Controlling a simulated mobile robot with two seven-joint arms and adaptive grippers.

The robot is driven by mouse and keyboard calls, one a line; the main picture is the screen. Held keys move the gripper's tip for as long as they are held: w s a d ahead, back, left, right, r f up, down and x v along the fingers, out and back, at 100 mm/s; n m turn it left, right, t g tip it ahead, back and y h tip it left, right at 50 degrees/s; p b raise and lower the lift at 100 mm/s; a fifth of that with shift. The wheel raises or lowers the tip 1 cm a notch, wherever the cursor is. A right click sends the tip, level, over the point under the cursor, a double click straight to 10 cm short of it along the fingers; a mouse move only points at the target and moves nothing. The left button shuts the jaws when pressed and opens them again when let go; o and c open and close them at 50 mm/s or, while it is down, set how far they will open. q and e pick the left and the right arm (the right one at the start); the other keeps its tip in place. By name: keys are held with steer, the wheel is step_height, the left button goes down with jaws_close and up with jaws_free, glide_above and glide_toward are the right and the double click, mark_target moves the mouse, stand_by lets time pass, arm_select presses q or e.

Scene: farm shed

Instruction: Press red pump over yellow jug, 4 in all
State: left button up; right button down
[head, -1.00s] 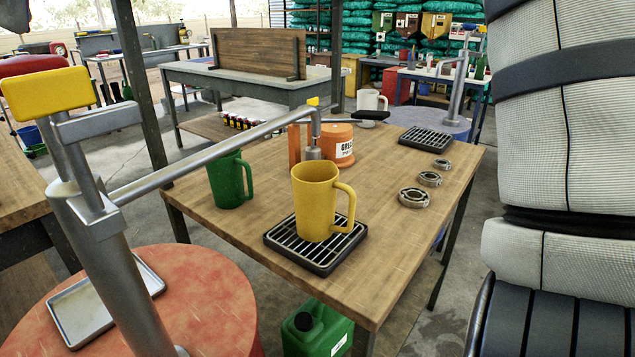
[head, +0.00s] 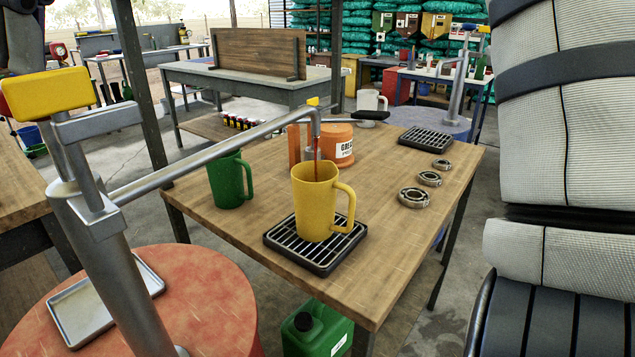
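The yellow jug (head: 315,208) stands upright on a black slatted drip tray (head: 285,247) on the wooden table. The grey pump (head: 115,265) rises from the red drum top (head: 205,300) at the left. Its long spout (head: 215,155) ends above the jug, and a thin red stream (head: 316,160) falls into the jug. A yellow pad (head: 45,93) tops the pump. A dark shape at the top left edge, behind the pad, may be part of my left gripper (head: 20,35); its fingers cannot be made out. My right gripper is not in view.
A metal tray (head: 105,297) lies on the drum. A green canister (head: 315,330) is under the table. My arm fills the right side.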

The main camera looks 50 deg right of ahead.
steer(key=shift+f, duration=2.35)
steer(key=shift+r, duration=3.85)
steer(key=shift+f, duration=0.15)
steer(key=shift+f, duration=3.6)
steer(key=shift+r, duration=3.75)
